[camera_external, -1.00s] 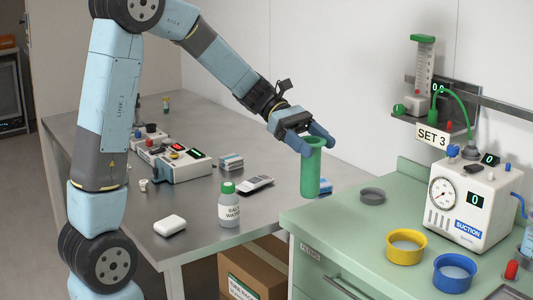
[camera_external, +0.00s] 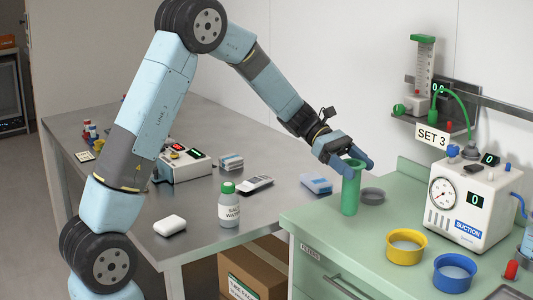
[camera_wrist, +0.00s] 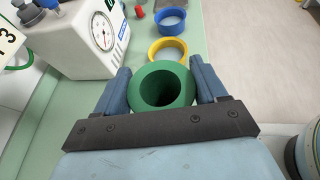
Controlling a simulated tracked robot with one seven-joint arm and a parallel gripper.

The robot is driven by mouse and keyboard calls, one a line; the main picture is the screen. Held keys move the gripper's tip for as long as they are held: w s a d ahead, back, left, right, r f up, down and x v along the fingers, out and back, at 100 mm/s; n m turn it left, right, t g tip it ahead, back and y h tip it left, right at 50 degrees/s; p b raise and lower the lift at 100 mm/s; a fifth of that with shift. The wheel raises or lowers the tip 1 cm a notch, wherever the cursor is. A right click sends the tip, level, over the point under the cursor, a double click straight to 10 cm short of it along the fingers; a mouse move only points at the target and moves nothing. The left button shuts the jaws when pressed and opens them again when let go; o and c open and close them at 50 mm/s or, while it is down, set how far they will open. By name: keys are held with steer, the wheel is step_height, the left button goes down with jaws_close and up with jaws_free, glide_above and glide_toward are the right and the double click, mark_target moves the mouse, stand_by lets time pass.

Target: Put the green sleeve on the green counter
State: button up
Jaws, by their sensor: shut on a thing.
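The green sleeve (camera_external: 350,193) is an upright hollow tube with a flared rim. My gripper (camera_external: 347,163) is shut on it near its top. In the wrist view the sleeve (camera_wrist: 162,86) sits between my two blue fingers (camera_wrist: 163,90), its opening facing the camera. The green counter (camera_external: 325,230) is under the sleeve, toward its left back part. The sleeve's lower end appears at or just above the counter top; I cannot tell whether it touches.
On the counter, a grey ring (camera_external: 372,196) lies right of the sleeve. A yellow ring (camera_external: 406,247), a blue ring (camera_external: 455,273) and the suction unit (camera_external: 470,205) stand further right. The metal table (camera_external: 200,235) at left holds a salt water bottle (camera_external: 229,207) and a white case (camera_external: 170,225). The counter's front left is clear.

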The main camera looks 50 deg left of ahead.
mark_target(355, 181)
steer(key=shift+w+f, duration=0.75)
steer(key=shift+f, duration=1.75)
steer(key=o, duration=1.3)
